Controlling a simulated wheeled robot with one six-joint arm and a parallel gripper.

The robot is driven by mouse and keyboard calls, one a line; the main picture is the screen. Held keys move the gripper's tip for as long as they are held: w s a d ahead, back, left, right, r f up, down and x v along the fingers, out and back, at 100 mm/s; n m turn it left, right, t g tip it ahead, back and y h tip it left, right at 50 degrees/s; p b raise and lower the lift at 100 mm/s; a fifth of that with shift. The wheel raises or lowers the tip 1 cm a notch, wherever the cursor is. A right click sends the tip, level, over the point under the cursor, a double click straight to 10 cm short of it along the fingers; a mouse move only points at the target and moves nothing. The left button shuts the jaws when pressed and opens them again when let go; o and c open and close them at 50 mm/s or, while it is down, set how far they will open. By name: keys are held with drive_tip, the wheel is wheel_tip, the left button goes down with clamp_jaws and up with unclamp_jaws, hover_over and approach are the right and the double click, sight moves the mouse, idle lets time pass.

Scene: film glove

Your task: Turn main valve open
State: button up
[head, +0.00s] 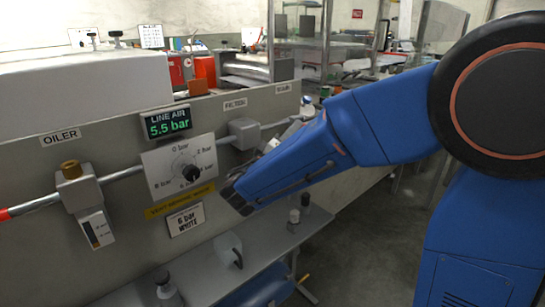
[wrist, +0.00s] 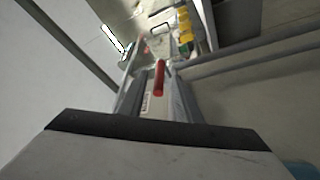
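No part labelled as the main valve can be made out in the head view. A red bar-shaped handle (wrist: 160,76) stands out in the middle of the wrist view, beyond a dark edge in the foreground; I cannot tell whether it is the valve's handle. My gripper (head: 238,197) is in front of the panel in the head view, right of and below the regulator dial (head: 184,168). Its fingers are small and dark there, and I cannot tell whether they are open or shut. Nothing held can be made out.
A grey pipe (head: 125,174) runs along the panel through an oiler (head: 80,195) and a filter block (head: 244,132). A display (head: 167,123) reads 5.5 bar. A shelf (head: 205,263) below carries bottles and a grey block.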

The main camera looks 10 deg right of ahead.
drive_tip(key=v, duration=1.5)
drive_tip(key=shift+f, duration=0.15)
drive_tip(key=shift+s, duration=0.1)
drive_tip(key=s+d+f+m+g, duration=0.1)
drive_tip(key=s+d+f+g, duration=0.2)
drive_tip(key=d, duration=0.5)
drive_tip(key=s+d+f+m+g, duration=0.1)
drive_tip(key=s+d+f+g, duration=0.15)
drive_tip(key=d+g, duration=0.4)
drive_tip(key=s+d+f+m+g, duration=0.1)
drive_tip(key=s+d+f+g, duration=0.15)
drive_tip(key=d, duration=0.65)
drive_tip(key=s+d+f+g+y, duration=0.1)
drive_tip(key=s+d+f+y, duration=0.15)
drive_tip(key=s, duration=0.25)
drive_tip(key=s+d+f+g+y, duration=0.1)
drive_tip(key=s+f+y, duration=0.1)
drive_tip(key=s+y, duration=0.15)
drive_tip(key=s+a+m+t+y, duration=0.1)
drive_tip(key=s+a+t+y, duration=0.1)
drive_tip(key=s+a+y, duration=0.3)
drive_tip(key=shift+s+t+y, duration=0.3)
drive_tip(key=shift+s+y, duration=0.25)
drive_tip(key=shift+y, duration=0.25)
